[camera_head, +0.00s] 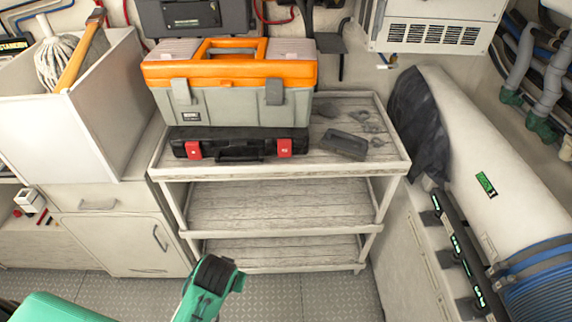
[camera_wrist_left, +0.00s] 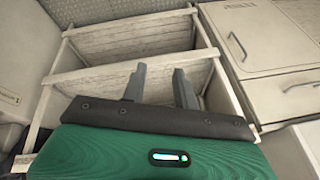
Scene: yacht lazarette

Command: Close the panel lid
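No hinged panel lid can be made out for certain in either view. A white wall unit (camera_head: 435,28) with a vent grille hangs at the upper right of the head view, cut off by the top edge. A dark box (camera_head: 195,15) stands behind the toolbox, also cut off at the top. My left gripper (camera_wrist_left: 160,68) shows in the left wrist view with its two grey fingers apart and nothing between them. It is in front of the shelf unit, touching nothing that I can see. My right gripper is not in view.
An orange and grey toolbox (camera_head: 235,100) and a black case (camera_head: 240,146) sit on the cart's (camera_head: 280,170) top shelf; its lower shelves are empty. White cabinets (camera_head: 120,240) stand left, a large white cylinder (camera_head: 470,160) right. Floor (camera_head: 325,295) is clear in front.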

